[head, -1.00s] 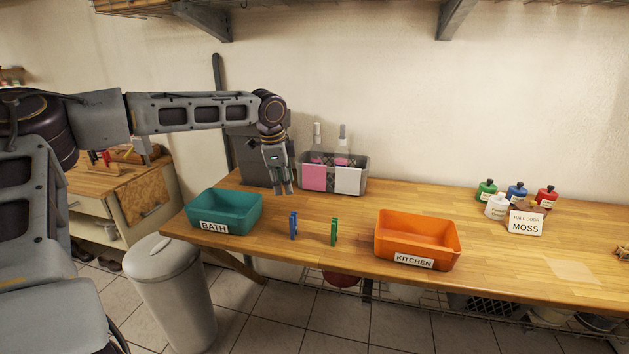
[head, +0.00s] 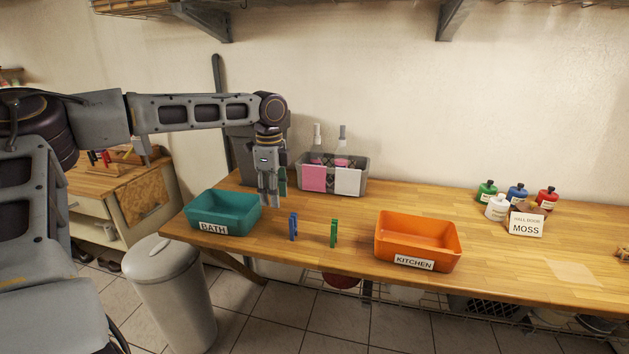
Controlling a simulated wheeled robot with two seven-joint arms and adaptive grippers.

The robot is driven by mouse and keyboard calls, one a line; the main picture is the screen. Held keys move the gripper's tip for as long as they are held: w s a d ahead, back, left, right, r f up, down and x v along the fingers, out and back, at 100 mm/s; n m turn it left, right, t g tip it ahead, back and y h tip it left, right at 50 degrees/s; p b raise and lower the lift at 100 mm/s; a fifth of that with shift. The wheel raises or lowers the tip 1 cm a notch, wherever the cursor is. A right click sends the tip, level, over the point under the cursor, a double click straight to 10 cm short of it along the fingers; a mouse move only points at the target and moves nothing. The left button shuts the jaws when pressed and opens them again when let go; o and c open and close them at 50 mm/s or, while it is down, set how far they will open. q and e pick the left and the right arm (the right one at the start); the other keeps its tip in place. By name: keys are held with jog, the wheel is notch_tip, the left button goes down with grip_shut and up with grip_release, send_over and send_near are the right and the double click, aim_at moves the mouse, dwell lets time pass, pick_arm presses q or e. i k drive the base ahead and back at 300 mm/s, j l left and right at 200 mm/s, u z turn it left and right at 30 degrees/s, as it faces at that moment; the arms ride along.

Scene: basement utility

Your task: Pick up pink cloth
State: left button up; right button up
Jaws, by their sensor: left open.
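The pink cloth (head: 314,179) hangs over the front rim of a grey caddy (head: 332,162) at the back of the wooden bench. A white cloth (head: 347,181) hangs beside it on the right. My left gripper (head: 271,200) points down, open and empty, to the left of the pink cloth and in front of it, near the teal bin's right end. It is apart from the cloth. My right gripper is not in view.
A teal BATH bin (head: 236,226) stands at the left and an orange KITCHEN bin (head: 455,262) right of centre. Between them stand blue (head: 293,227) and green (head: 334,233) clothespins. Several bottles and a MOSS sign (head: 525,225) stand at the right.

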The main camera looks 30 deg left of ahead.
aim_at(313, 177)
jog(key=i+j, duration=0.2)
jog(key=i, duration=0.25)
jog(key=i+j, duration=0.25)
jog(key=i, duration=0.25)
jog(key=i+j, duration=0.2)
jog(key=i, duration=0.25)
